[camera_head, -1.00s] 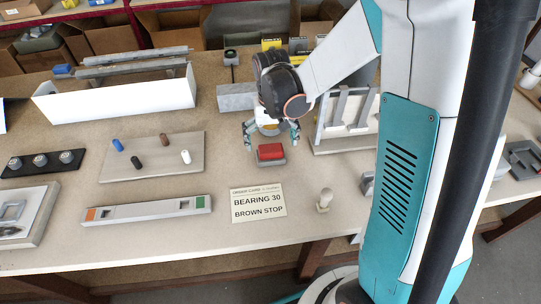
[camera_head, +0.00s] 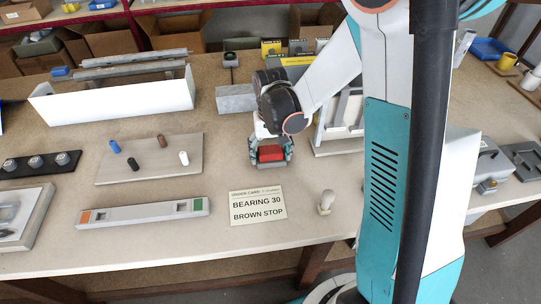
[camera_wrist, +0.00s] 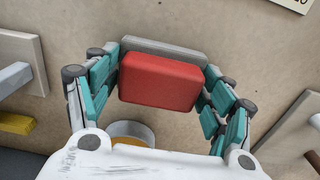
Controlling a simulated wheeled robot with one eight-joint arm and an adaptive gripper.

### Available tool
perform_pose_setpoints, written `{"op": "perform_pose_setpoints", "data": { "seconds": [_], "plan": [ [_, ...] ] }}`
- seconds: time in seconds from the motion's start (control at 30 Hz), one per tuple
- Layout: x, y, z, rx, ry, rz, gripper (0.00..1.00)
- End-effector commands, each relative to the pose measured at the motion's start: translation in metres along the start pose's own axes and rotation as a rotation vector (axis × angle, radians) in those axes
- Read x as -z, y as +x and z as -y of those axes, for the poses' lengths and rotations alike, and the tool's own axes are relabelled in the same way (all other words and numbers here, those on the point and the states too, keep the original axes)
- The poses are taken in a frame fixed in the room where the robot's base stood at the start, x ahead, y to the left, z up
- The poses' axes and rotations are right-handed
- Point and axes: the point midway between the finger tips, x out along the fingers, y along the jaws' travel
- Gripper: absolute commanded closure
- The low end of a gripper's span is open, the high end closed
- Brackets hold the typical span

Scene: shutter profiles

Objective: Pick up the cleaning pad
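The cleaning pad is a red block (camera_wrist: 160,82) on a thin grey base (camera_wrist: 165,46). In the wrist view it lies between the two teal-padded fingers of my gripper (camera_wrist: 161,75), which press close against its left and right sides. In the head view my gripper (camera_head: 271,158) points down over the worktable, with its fingers on both sides of the red block (camera_head: 270,153). The grey base is mostly hidden under the red block, and I see no clear gap between base and block.
A label card (camera_head: 258,205) lies just in front of my gripper. A board with small pegs (camera_head: 150,160) is to the left. A grey block (camera_head: 236,98) stands behind left, and a framed fixture (camera_head: 340,135) stands close on the right. Bare table surrounds the pad.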

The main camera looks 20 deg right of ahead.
Motion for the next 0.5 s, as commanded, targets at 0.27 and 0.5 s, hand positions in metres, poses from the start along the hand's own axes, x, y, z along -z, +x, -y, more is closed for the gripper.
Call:
{"op": "perform_pose_setpoints", "data": {
  "seconds": [0.27,0.5],
  "plan": [
    [0.0,0.0,0.0,0.0,0.0,0.0,0.5],
    [0.0,-0.017,0.0,0.0,0.0,0.0,0.5]
  ]
}}
